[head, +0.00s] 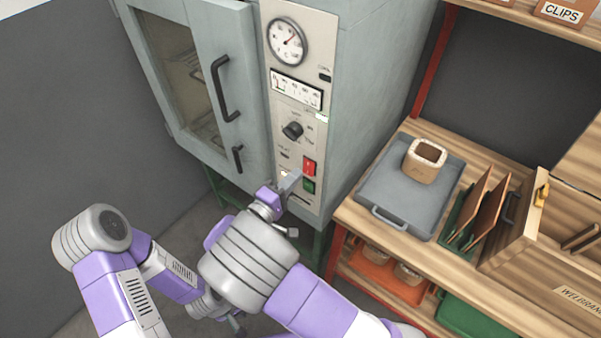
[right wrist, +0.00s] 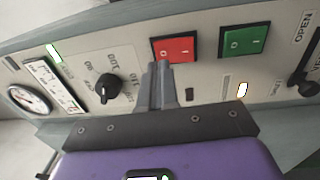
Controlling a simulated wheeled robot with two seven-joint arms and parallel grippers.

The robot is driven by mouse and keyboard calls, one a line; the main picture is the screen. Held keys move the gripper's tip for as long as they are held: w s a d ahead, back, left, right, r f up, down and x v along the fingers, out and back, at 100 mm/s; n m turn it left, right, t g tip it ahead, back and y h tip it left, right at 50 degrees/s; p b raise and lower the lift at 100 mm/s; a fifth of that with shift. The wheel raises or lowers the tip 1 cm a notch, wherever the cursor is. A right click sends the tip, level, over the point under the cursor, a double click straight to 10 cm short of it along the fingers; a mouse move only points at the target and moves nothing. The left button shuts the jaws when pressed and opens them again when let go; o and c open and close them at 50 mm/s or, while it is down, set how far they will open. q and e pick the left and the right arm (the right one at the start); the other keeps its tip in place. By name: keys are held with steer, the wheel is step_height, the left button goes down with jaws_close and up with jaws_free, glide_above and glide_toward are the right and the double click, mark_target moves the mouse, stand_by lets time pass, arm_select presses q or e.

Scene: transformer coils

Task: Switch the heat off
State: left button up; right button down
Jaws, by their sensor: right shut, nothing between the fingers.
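The control panel (head: 296,130) is on the front of a grey-green oven cabinet (head: 364,60). A red rocker switch (head: 309,167) sits above a green rocker switch (head: 308,185). In the right wrist view the red switch (right wrist: 174,50) and green switch (right wrist: 243,40) stand side by side. My right gripper (head: 292,180) is shut and empty. Its fingertips (right wrist: 159,66) overlap the lower edge of the red switch; whether they touch it I cannot tell. My left arm comes in from the left, and its gripper (head: 236,325) is mostly hidden behind my right arm.
The panel also has a dial gauge (head: 288,41), a meter (head: 297,90) and a black knob (head: 292,130). The oven door has a dark handle (head: 224,88). A workbench with a grey tray (head: 383,193) stands to the right.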

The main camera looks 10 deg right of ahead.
steer(key=r+v, duration=0.2)
steer(key=v, duration=0.8)
steer(key=shift+s+a, duration=0.25)
steer(key=shift+s, duration=0.05)
steer(key=s+d+f+g+y, duration=0.2)
steer(key=s+d+f+g, duration=0.15)
steer(key=f, duration=0.35)
steer(key=s+d+f+g+y, duration=0.1)
steer(key=s+d+f+g, duration=0.1)
steer(key=d+f+g, duration=0.35)
steer(key=s+d+f+g+y, duration=0.2)
steer(key=f, duration=0.6)
steer(key=s+a+f+m+g+y, duration=0.4)
steer(key=s+f+g+y, duration=0.1)
steer(key=s+f+y, duration=0.45)
steer(key=w+m+t+y, duration=0.1)
steer(key=m, duration=0.1)
steer(key=w+d+f+m+t+y, duration=0.1)
steer(key=m+t, duration=0.1)
steer(key=w+f+m+t+y, duration=0.1)
steer(key=m+y, duration=0.1)
steer(key=shift+w+d+f+m+t, duration=0.15)
steer(key=shift+d+m+t, duration=0.15)
